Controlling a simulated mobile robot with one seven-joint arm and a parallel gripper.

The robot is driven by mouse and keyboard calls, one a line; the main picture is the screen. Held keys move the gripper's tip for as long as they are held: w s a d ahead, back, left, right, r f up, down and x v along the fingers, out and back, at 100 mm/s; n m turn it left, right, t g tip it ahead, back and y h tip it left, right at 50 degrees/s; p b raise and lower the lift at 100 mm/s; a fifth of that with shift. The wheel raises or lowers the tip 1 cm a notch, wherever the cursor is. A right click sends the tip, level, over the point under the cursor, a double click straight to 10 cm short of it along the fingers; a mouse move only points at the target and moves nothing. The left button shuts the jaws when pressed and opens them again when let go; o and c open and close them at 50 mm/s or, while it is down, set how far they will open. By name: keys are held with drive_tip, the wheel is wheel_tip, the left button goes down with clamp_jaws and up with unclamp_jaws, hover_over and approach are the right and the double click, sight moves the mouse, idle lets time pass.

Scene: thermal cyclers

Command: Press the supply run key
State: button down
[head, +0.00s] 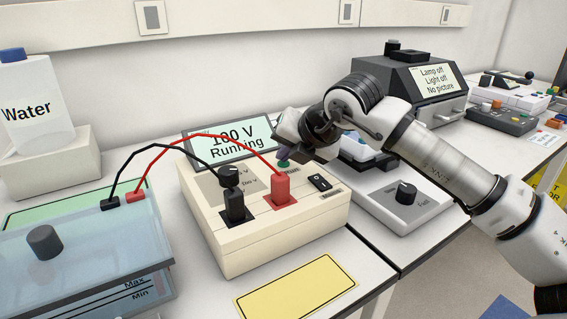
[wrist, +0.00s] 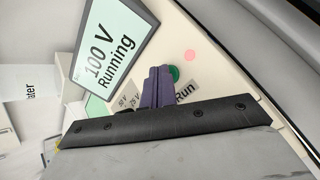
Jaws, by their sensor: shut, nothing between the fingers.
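The power supply (head: 248,244) is a cream box on the bench with black and red plugs in its front. Its screen (head: 231,142) reads "100 V Running", and the screen also shows in the wrist view (wrist: 110,48). The green run key (head: 284,164) is on its top, partly hidden by my gripper. In the wrist view the green key (wrist: 174,73) shows just beyond the fingertips, beside the word "Run". My gripper (head: 283,154) is shut and empty, with its purple fingers (wrist: 158,75) at the key. I cannot tell whether they touch it.
A clear gel tank (head: 80,265) stands at left, wired to the supply by black and red leads that arch close to my gripper. A rocker switch (head: 319,183) and a knob device (head: 405,205) lie to the right. A yellow mat (head: 297,287) lies in front.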

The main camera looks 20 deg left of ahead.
sight(287, 165)
idle(0.5)
drive_tip(key=shift+r, duration=0.7)
drive_tip(key=shift+r+p, duration=0.15)
drive_tip(key=shift+p, duration=0.15)
drive_tip(key=shift+r+p, duration=1.2)
drive_tip(key=shift+r, duration=1.15)
